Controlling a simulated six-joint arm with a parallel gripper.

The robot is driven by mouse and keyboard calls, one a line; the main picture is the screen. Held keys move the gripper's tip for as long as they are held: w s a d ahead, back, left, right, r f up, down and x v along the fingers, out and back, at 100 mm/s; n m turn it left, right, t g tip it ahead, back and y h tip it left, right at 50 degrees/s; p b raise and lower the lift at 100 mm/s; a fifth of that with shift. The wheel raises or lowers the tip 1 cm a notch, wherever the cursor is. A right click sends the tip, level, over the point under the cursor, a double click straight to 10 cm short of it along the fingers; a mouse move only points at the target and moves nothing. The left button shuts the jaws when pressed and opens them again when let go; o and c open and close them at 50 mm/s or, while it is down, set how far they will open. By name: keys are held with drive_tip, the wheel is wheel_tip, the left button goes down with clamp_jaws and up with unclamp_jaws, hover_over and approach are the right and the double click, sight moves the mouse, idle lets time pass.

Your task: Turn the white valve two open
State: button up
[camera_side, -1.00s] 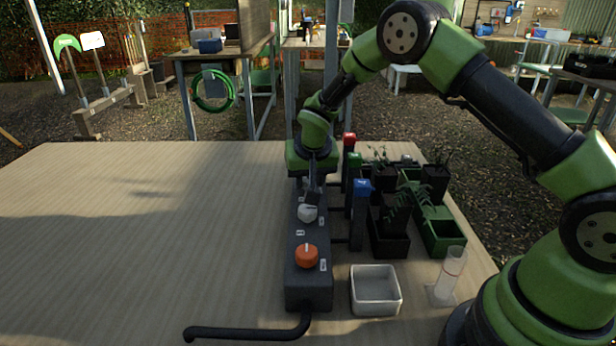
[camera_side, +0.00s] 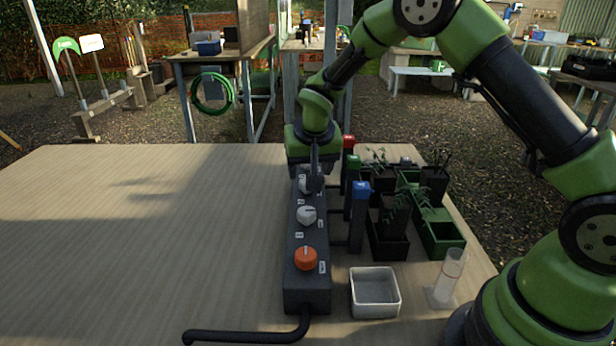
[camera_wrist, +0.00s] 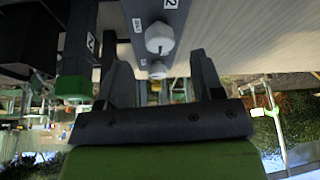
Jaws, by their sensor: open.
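A dark valve box (camera_side: 308,285) lies lengthwise on the table. It carries an orange knob (camera_side: 306,258) at the near end, a white knob (camera_side: 306,215) in the middle and another white knob (camera_side: 304,186) at the far end. My gripper (camera_side: 315,180) is over the far white knob and partly hides it. Contact with a knob cannot be told.
Posts with red (camera_side: 348,141), green (camera_side: 353,168) and blue (camera_side: 361,188) tops stand close on the box's right. Beyond are potted plants, a white tray (camera_side: 375,292) and a clear cylinder (camera_side: 450,275). A black hose (camera_side: 240,334) runs at the front. The table's left is clear.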

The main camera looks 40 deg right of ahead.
drive_tip(key=shift+v, duration=2.7)
drive_tip(key=s+a+r+t+y, duration=0.1)
drive_tip(key=s+r+y, duration=0.1)
drive_tip(key=s+r, duration=0.85)
drive_tip(key=s+a+r+n+t+y, duration=0.1)
drive_tip(key=s+a, duration=0.1)
drive_tip(key=s, duration=0.5)
drive_tip(key=s+a+r+n+t+y, duration=0.1)
drive_tip(key=s+a+r, duration=0.1)
drive_tip(key=s, duration=0.6)
drive_tip(key=shift+n+y, duration=0.3)
